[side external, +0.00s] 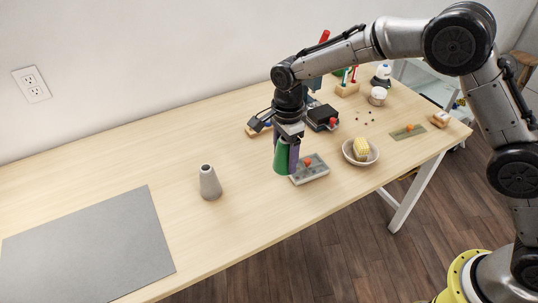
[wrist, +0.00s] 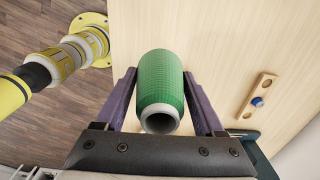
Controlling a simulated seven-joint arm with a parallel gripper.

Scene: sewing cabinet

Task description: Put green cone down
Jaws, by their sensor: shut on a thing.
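The green cone (side external: 281,160) is a spool of green thread with a pale hollow core. My gripper (side external: 289,158) is shut on it, above or at the wooden table; I cannot tell whether its base touches the top. In the wrist view the green cone (wrist: 161,88) sits between the two purple fingers of my gripper (wrist: 161,98), with its open pale end towards the camera.
A grey cone (side external: 210,183) stands upright on the table, left of my gripper. A grey mat (side external: 90,245) lies at the left. A grey tray with an orange knob (side external: 312,172) is close on the right, then a bowl (side external: 373,155) with a yellow item. Bare wood lies between the cones.

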